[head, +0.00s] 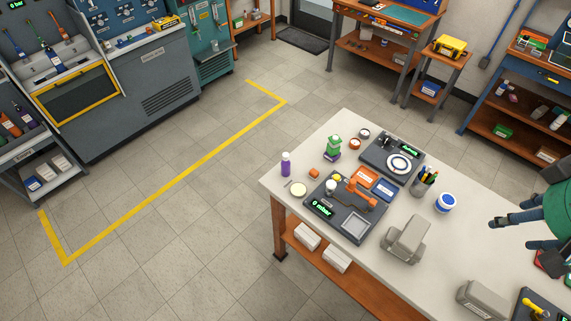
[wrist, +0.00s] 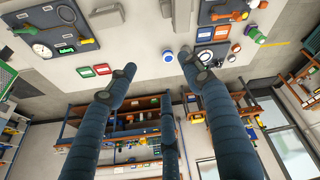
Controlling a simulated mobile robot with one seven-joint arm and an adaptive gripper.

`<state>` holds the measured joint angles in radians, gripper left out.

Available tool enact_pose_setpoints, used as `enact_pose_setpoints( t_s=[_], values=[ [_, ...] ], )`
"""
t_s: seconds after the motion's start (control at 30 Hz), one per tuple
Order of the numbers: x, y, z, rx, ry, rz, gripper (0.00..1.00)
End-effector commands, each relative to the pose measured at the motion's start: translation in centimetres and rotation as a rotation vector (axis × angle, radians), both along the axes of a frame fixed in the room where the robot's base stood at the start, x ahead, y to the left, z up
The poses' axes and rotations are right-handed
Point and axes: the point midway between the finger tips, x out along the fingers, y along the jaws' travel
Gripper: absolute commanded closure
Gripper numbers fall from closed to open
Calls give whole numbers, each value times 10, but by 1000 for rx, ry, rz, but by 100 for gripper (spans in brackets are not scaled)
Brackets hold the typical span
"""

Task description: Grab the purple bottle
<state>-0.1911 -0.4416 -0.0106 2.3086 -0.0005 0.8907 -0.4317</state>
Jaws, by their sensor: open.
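The purple bottle (head: 286,164) stands upright near the left corner of the white-topped bench (head: 325,128) in the head view. It has a pale cap. I cannot make it out in the wrist view. My gripper (head: 511,235) is at the right edge of the head view, over the right part of the bench and far from the bottle. Its dark blue fingers are spread apart and empty; they also show in the wrist view (wrist: 158,62).
A green item with a purple base (head: 333,147) stands right of the bottle. A black device with a display (head: 341,207), a pen cup (head: 424,187) and grey blocks (head: 406,240) lie between the bottle and my gripper. The floor left of the bench is clear.

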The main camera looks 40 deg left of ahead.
Motion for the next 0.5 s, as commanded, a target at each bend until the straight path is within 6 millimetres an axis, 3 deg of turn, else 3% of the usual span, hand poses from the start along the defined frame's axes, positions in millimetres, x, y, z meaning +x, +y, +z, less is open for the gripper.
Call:
enact_pose_setpoints(
  t_s=[0.5],
  values=[
    [90, 116, -1, -160, 52, 565, 49]
  ],
)
